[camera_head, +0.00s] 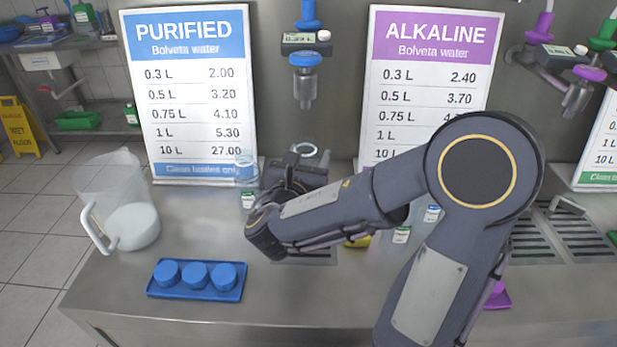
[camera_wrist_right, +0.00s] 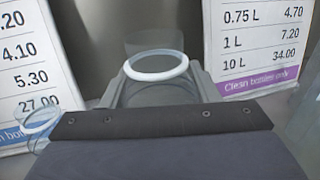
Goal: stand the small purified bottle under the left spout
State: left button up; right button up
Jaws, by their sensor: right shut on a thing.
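The left spout (camera_head: 305,85) is a metal nozzle with a blue collar, between the PURIFIED sign and the ALKALINE sign. My right gripper (camera_head: 302,172) is below it, mostly hidden behind my own forearm. It is shut on a clear bottle (camera_head: 306,150), whose round open neck shows just above the jaws. In the right wrist view the bottle's neck (camera_wrist_right: 156,66) has a white ring and looks upright between the fingers. Its lower part and label are hidden, and I cannot tell whether its base touches the counter. My left gripper is not in view.
Another clear bottle (camera_head: 246,170) stands just left of my gripper. A blue tray (camera_head: 196,292) with three blue caps and a clear pitcher (camera_head: 120,205) are on the left. Small bottles (camera_head: 402,235) stand right of my forearm.

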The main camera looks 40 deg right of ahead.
notch_tip(320, 180, down, 6)
jog(key=w+d+b, duration=0.1)
jog(key=shift+w+d, duration=0.3)
jog(key=shift+w, duration=0.05)
jog(key=shift+f, duration=0.1)
jog(key=o, duration=1)
jog(key=shift+c, duration=0.2)
